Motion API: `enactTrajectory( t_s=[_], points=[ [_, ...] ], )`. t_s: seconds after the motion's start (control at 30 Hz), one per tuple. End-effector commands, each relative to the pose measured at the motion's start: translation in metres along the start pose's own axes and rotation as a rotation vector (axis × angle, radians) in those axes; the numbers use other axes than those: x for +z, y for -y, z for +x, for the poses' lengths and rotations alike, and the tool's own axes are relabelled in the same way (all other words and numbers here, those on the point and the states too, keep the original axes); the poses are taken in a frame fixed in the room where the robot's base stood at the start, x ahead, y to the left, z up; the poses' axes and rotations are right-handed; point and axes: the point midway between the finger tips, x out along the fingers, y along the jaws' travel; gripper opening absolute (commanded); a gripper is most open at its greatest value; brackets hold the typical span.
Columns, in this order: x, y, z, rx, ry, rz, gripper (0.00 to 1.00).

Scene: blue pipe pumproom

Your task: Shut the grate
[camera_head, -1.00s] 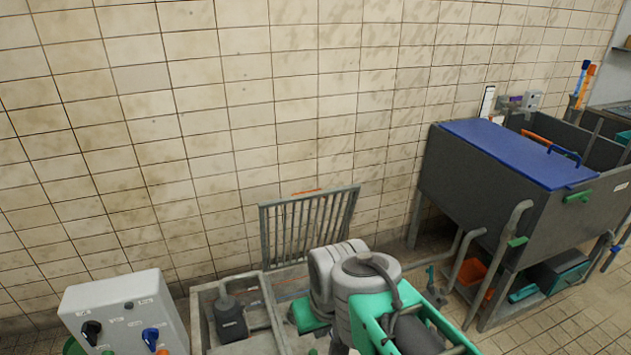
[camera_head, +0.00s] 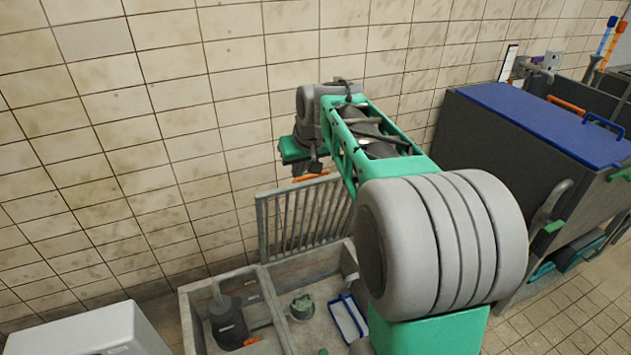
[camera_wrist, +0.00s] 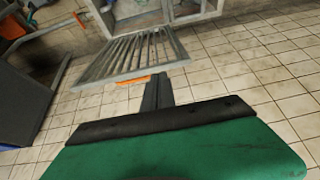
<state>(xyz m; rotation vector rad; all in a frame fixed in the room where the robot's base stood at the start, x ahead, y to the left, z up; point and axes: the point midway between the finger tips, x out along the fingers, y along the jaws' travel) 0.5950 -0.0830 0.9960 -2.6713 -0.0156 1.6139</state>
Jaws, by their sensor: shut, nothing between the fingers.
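The grate (camera_head: 290,222) is a grey barred panel standing raised at the wall side of a concrete basin (camera_head: 188,318). An orange strip (camera_head: 312,177) is at its top edge. In the wrist view the grate (camera_wrist: 128,56) lies beyond my fingers, with the orange strip (camera_wrist: 134,79) close to their tips. My gripper (camera_head: 314,167) is above the grate's top edge, near the wall. In the wrist view my gripper (camera_wrist: 155,82) shows dark fingers shut together and empty. I cannot tell whether they touch the grate. My arm hides the grate's right side in the head view.
The open basin holds a dark pump (camera_head: 228,322), a green-topped fitting (camera_head: 302,305) and a blue-edged white piece (camera_head: 348,318). A large grey tank with a blue lid (camera_head: 545,118) stands at right. A white control box (camera_head: 90,335) is at lower left. The tiled wall is close behind the grate.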

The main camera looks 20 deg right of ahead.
Motion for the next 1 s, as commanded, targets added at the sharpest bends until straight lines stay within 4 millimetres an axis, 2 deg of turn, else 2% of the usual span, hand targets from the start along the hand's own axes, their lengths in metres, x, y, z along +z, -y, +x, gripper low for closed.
enactTrajectory(
  t_s=[0.03, 0.1, 0.2, 0.3, 0.47, 0.9, 0.97, 1.0],
  points=[
    [-0.021, -0.028, 0.036, 0.005, -0.024, 0.008, 0.0],
    [-0.05, -0.06, 0.062, 0.01, -0.063, 0.005, 0.0],
    [-0.077, -0.094, 0.088, 0.017, -0.106, -0.001, 0.0],
    [-0.09, -0.112, 0.1, 0.021, -0.129, -0.007, 0.0],
    [-0.095, -0.115, 0.112, 0.02, -0.134, -0.011, 0.0],
    [-0.106, -0.115, 0.194, 0.019, -0.132, -0.012, 0.0],
    [-0.107, -0.115, 0.204, 0.02, -0.133, -0.011, 0.0],
    [-0.1, -0.116, 0.198, 0.022, -0.135, -0.01, 0.0]
  ],
)
